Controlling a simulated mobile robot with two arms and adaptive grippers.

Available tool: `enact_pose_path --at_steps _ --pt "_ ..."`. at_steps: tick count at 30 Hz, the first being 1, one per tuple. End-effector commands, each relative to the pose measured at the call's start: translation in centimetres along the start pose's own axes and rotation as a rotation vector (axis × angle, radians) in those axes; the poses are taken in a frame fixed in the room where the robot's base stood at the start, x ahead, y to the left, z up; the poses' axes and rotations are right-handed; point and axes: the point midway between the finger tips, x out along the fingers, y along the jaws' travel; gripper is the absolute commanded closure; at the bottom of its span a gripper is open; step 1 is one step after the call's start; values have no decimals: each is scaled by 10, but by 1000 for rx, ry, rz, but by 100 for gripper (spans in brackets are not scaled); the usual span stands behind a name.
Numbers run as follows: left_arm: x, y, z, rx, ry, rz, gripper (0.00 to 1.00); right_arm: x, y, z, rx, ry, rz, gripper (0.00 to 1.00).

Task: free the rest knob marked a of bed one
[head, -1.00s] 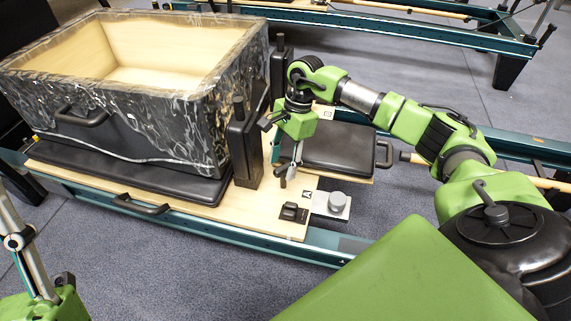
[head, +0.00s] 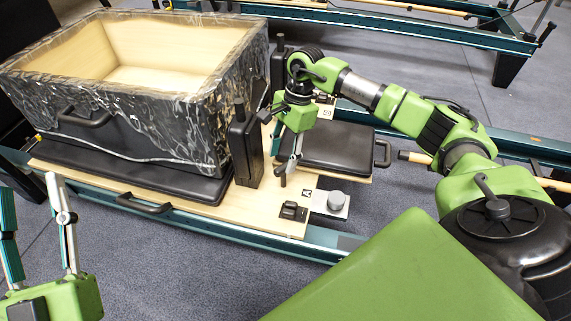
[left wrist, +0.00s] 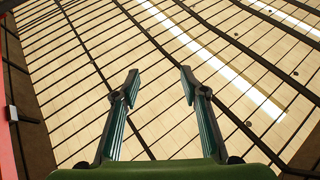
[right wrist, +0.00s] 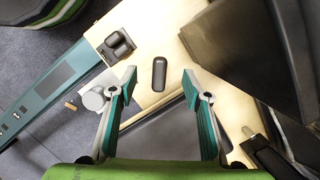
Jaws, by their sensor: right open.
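On the near right end of bed one's wooden board sit a black latch-like fitting (head: 293,211), a small white label with a dark mark (head: 307,194) and a round grey knob (head: 337,200) on a pale plate. I cannot tell which part the mark belongs to. The right wrist view shows the black fitting (right wrist: 117,44), the grey knob (right wrist: 95,98) and a dark upright peg (right wrist: 160,73). My right gripper (head: 289,168) points down over the board, open; in its wrist view the peg appears between its fingertips. My left gripper (left wrist: 160,80) is open and empty, away from the bed.
A box with pale inner walls, wrapped in clear film (head: 130,115), stands on a black pad left of my right gripper. A black upright block (head: 245,145) stands close beside that gripper. A black padded rest (head: 325,148) lies behind it. Teal rails edge the bed.

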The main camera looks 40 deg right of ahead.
Motion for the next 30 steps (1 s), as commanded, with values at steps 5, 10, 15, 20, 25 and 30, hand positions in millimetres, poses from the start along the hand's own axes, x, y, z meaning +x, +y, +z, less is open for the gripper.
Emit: enact_pose_path --at_steps 5,10,15,20,25,30 --pt "0 -2 17 4 -86 -4 60 -6 0 2 0 0 0 56" --pt "-3 -4 34 7 -167 -8 60 -11 0 3 0 0 0 56" --pt "-7 -6 48 9 -237 -12 60 -14 0 4 0 0 0 56" --pt "-8 -7 54 10 -260 -13 60 -15 0 4 0 0 0 56" --pt "-8 -7 54 10 -260 -13 60 -15 0 4 0 0 0 56" --pt "-8 -7 53 10 -259 -13 67 -14 0 4 0 -1 1 56"
